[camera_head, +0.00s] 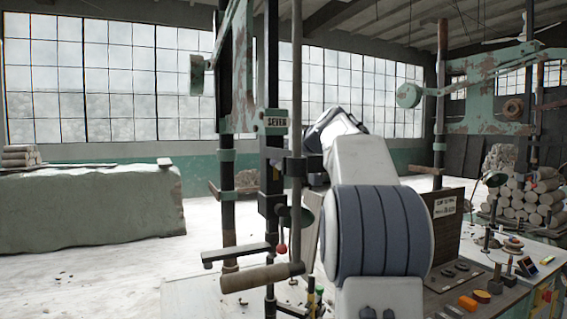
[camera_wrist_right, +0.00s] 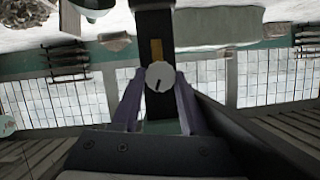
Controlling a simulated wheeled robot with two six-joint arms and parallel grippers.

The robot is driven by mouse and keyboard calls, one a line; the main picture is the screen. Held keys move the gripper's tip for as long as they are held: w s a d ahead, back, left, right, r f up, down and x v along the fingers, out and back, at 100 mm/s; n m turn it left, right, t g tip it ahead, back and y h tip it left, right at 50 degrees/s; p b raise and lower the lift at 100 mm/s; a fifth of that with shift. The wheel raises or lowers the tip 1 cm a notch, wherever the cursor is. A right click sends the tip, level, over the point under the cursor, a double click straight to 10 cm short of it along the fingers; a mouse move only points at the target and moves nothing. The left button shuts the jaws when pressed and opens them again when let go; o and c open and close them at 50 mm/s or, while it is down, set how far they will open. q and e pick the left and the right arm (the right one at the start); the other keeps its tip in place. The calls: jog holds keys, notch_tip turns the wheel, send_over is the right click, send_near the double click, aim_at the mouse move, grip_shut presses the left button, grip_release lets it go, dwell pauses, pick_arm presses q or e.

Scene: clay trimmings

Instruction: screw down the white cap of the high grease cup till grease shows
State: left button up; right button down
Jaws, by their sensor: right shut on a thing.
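In the right wrist view, the white cap (camera_wrist_right: 160,75) is a small round knob with a dark mark on its face. It sits against a dark upright post (camera_wrist_right: 154,25) with a brass-coloured strip (camera_wrist_right: 156,50) beside the cap. My right gripper (camera_wrist_right: 161,78) has a purple finger on each side of the cap and is shut on it. I cannot make out grease at its rim. In the head view my right arm fills the middle and reaches toward the machine's upright; the fingers and cap are not clear there. My left gripper is in neither view.
The green and black machine frame (camera_head: 228,185) stands just left of my arm, with a wooden-handled lever (camera_head: 262,277) and a red knob (camera_head: 282,249) low down. A bench with small tools (camera_head: 470,285) is at right. A large clay block (camera_head: 90,210) lies left.

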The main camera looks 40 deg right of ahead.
jog(key=m+y, duration=0.2)
jog(key=m, duration=0.1)
jog(key=shift+s+d+f+t+b, duration=0.1)
jog(key=shift+d+f+t+b, duration=0.1)
jog(key=shift+t+b, duration=0.2)
jog(key=m+t+y+b, duration=0.1)
jog(key=m, duration=0.1)
jog(key=shift+d+f+m, duration=0.1)
jog(key=shift+m, duration=0.2)
jog(key=m+b, duration=0.1)
jog(key=m+t+y+b, duration=0.1)
jog(key=m, duration=0.1)
jog(key=shift+f+m+y, duration=0.2)
jog(key=shift+m+y, duration=0.1)
jog(key=shift+m+t+b, duration=1)
jog(key=shift+m+b, duration=0.55)
jog(key=shift+m, duration=0.35)
jog(key=shift+y, duration=0.3)
jog(key=shift+d, duration=0.1)
jog(key=shift+c, duration=2.1)
grip_release()
